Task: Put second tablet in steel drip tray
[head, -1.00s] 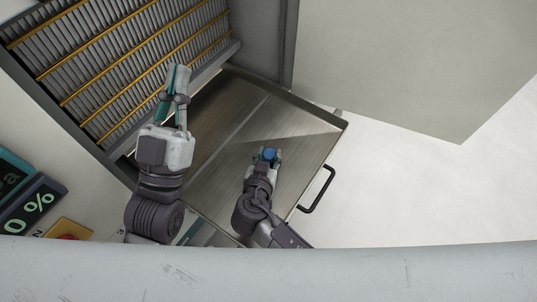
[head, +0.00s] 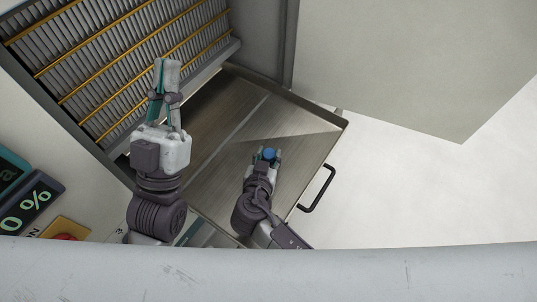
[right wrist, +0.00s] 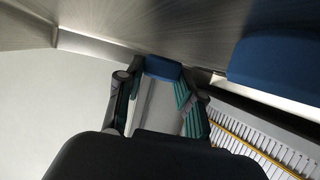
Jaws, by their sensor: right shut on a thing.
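A small blue tablet (head: 269,154) is held at the tips of my right gripper (head: 268,158), over the steel drip tray (head: 215,118). In the right wrist view the tablet (right wrist: 163,68) sits between the two fingertips, close to the brushed steel. A larger-looking blue piece (right wrist: 280,66) shows at the right of that view, cut by the frame edge; I cannot tell if it is another tablet. The gap between tablet and tray is unclear. My left gripper (head: 167,70) is over the tray's left side, by the slatted panel, with no tablet seen in it; its opening is unclear.
The slatted panel with yellow bars (head: 120,60) borders the tray at upper left. A black handle (head: 318,189) sticks out from the tray's right edge. A pale panel (head: 400,65) stands at upper right. A display and a red button (head: 66,237) are at lower left.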

